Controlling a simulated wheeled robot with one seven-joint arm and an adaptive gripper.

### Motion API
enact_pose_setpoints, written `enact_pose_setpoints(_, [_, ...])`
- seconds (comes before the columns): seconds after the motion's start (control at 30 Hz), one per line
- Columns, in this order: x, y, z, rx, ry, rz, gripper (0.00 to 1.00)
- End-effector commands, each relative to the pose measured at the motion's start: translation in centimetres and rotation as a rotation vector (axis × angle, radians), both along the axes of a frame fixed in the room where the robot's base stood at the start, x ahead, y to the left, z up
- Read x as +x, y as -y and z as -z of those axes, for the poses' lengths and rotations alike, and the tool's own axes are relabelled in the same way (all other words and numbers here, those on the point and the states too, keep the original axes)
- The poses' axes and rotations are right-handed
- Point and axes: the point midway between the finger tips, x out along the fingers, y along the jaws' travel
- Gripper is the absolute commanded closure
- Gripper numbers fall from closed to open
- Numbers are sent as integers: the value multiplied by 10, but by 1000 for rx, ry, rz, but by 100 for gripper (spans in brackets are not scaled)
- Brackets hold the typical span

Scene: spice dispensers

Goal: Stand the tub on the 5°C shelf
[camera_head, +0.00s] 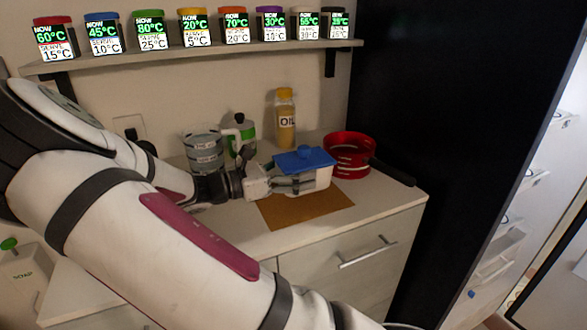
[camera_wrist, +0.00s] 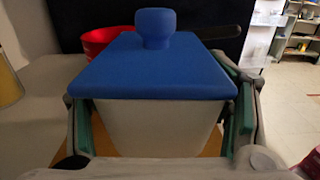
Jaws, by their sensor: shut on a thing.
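The tub (camera_head: 312,180) is white with a blue lid (camera_head: 304,158) and a round blue knob. It is upright at the far part of the brown board (camera_head: 305,208); I cannot tell whether its base touches the board. My gripper (camera_head: 296,184) reaches it from the left and is shut on its white body. In the wrist view the tub (camera_wrist: 155,125) fills the middle, with a green-padded finger on each side below the lid (camera_wrist: 155,75). No shelf with a readable 5°C mark of its own is in view. A yellow-lidded dispenser (camera_head: 194,27) reads NOW 20°C, SERVE 5°C.
Several labelled dispensers line the wall shelf (camera_head: 290,46). A red pan (camera_head: 349,155) stands close right of the tub, its dark handle pointing right. A tall black panel (camera_head: 440,100) bounds the counter's right.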

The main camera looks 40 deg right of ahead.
Motion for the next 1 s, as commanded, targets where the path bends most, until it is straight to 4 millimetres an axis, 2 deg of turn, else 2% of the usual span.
enact_pose_setpoints(0.5, [-112,-8,-12,1,-3,1,72])
enact_pose_setpoints(0.7, [-134,-10,-13,-1,0,1,72])
enact_pose_setpoints(1.0, [-139,-10,-13,0,1,1,72])
